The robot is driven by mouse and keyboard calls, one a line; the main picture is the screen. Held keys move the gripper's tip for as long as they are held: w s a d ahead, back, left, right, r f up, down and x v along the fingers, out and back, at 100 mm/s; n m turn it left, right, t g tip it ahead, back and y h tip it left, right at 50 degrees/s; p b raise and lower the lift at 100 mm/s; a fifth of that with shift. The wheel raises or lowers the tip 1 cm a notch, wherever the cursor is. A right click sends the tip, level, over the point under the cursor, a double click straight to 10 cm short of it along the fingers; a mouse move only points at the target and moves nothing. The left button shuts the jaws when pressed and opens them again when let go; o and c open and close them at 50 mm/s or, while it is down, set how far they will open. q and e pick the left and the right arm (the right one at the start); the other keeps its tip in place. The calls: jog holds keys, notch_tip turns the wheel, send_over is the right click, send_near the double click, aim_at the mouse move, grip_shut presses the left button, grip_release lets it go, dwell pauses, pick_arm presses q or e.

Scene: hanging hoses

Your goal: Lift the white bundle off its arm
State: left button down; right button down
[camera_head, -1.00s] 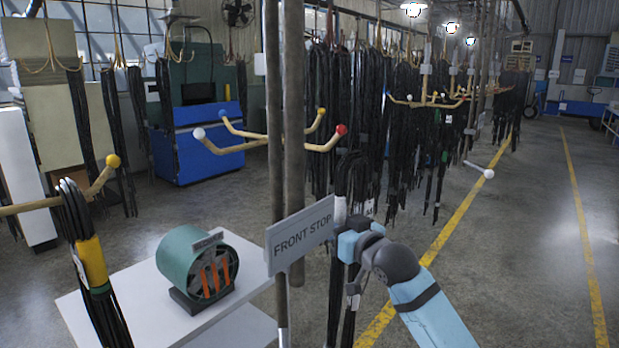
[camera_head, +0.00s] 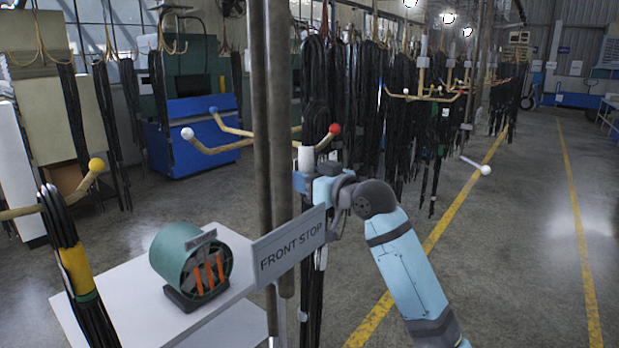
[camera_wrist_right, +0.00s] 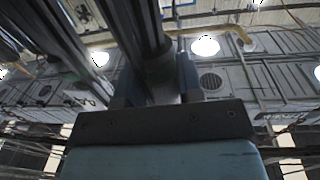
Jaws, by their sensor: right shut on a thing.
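A bundle of black hoses with a white band (camera_head: 307,158) hangs upright beside the grey poles. My right gripper (camera_head: 312,188) is shut on it just below the band. In the right wrist view the dark bundle (camera_wrist_right: 148,25) runs up from between the blue fingers (camera_wrist_right: 158,85). The red-tipped rack arm (camera_head: 335,129) is right by the bundle, above the gripper. The bundle's top blends into the dark hoses behind, so I cannot tell whether its loop is clear of the arm. Its lower part shows below the sign. My left gripper is not in view.
The FRONT STOP sign (camera_head: 290,246) and poles (camera_head: 263,120) stand close left of my right gripper. White-tipped (camera_head: 188,133) and blue-tipped arms reach left. A green blower (camera_head: 190,262) sits on a white table (camera_head: 130,318). A yellow-banded bundle (camera_head: 77,270) hangs far left.

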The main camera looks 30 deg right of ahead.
jog(key=shift+s+d+b, duration=0.35)
jog(key=shift+s+d, duration=0.15)
jog(key=shift+s, duration=0.05)
jog(key=d+b+v, duration=0.1)
jog(key=b+v, duration=0.2)
jog(key=v, duration=1.5)
jog(key=shift+d+r, duration=0.15)
jog(key=shift+d, duration=0.1)
dwell(0.6)
dwell(0.6)
